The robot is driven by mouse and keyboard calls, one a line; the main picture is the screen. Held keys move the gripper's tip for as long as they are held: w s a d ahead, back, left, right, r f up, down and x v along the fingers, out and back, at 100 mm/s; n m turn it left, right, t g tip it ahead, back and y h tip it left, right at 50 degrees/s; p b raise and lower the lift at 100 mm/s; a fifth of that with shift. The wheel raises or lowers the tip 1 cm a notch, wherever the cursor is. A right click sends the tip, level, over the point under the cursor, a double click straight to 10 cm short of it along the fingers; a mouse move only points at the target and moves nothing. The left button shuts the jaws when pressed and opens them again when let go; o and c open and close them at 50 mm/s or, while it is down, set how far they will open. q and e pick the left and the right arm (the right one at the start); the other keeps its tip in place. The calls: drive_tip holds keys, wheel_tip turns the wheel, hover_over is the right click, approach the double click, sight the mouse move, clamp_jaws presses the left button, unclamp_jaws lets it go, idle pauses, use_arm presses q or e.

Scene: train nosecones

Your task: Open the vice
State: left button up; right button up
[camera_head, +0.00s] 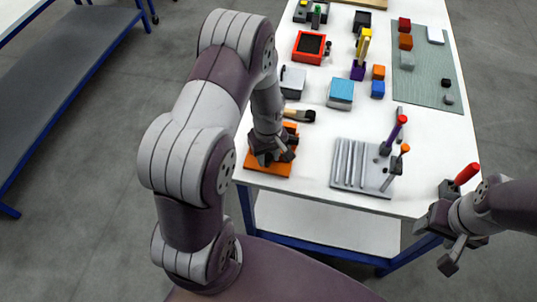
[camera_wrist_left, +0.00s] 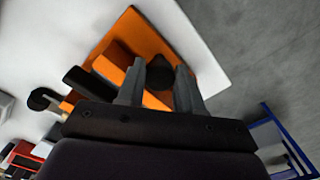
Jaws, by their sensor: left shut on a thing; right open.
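The vice has an orange base (camera_head: 282,169) at the near left corner of the white table. In the left wrist view its orange body (camera_wrist_left: 137,28) lies just past my fingers, with a black part beside it. My left gripper (camera_head: 275,157) is over the vice and hides much of it. In the left wrist view its two grey fingers (camera_wrist_left: 159,75) stand on either side of a dark round part (camera_wrist_left: 157,100), which looks like the vice's handle, and are shut on it. My right gripper (camera_head: 449,238) is open, off the table's near right edge.
A grey tool holder (camera_head: 349,181) with several rods and handled tools stands right of the vice. A wooden-handled brush (camera_head: 299,114) lies behind it. A red-handled item (camera_head: 467,174) is close to my right gripper. Colored blocks sit farther back around a grey-green mat (camera_head: 428,83).

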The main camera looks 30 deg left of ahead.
use_arm(q)
drive_tip(key=shift+w+a+r, duration=0.1)
drive_tip(key=shift+w+r, duration=0.05)
drive_tip(key=shift+w, duration=0.15)
drive_tip(key=o, duration=1)
drive_tip(key=shift+o, duration=0.2)
drive_tip(key=shift+s+a, duration=0.1)
drive_tip(key=shift+a, duration=0.2)
drive_tip(key=shift+d, duration=0.15)
